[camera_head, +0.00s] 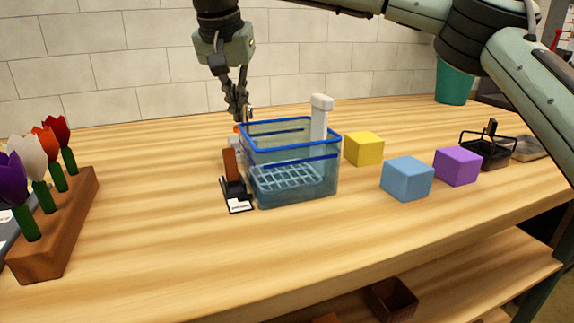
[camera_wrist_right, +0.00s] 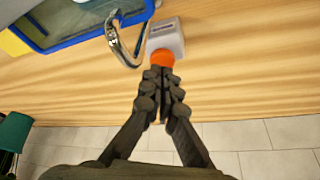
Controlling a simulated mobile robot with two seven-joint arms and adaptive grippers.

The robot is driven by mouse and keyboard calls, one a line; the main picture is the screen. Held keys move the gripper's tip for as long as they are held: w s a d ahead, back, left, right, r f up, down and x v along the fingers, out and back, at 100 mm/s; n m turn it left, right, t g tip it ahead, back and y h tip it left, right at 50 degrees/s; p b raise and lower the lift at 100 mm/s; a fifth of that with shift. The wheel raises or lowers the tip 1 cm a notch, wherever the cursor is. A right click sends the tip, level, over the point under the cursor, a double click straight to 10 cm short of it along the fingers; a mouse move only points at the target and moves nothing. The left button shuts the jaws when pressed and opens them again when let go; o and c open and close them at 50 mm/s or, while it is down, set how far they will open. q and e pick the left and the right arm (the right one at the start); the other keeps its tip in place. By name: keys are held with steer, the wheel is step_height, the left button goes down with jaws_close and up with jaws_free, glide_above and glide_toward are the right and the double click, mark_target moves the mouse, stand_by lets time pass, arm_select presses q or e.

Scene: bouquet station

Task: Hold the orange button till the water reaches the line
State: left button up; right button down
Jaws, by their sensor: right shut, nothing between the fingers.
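A clear blue-rimmed tank (camera_head: 333,178) stands mid-table, with a grid inside and a dark blue line on its wall. Its lower part is tinted blue; I cannot tell the exact water level. The orange button (camera_wrist_right: 163,56) sits on a grey housing (camera_wrist_right: 166,36) beside the tank; in the head view it is mostly hidden behind my right gripper (camera_head: 246,115). My right gripper is shut and empty, pointing down, its fingertips (camera_wrist_right: 160,74) at the button's edge. I cannot tell whether the button is pressed. My left gripper is out of view.
A curved metal spout (camera_wrist_right: 122,45) is close to my fingers. A black stand with a white label (camera_head: 239,206) is left of the tank. Yellow (camera_head: 364,148), blue (camera_head: 407,178) and purple (camera_head: 457,165) cubes are to the right. A flower rack (camera_head: 62,235) is far left.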

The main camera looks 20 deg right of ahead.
steer(key=shift+f, duration=0.85)
stand_by(7.2)
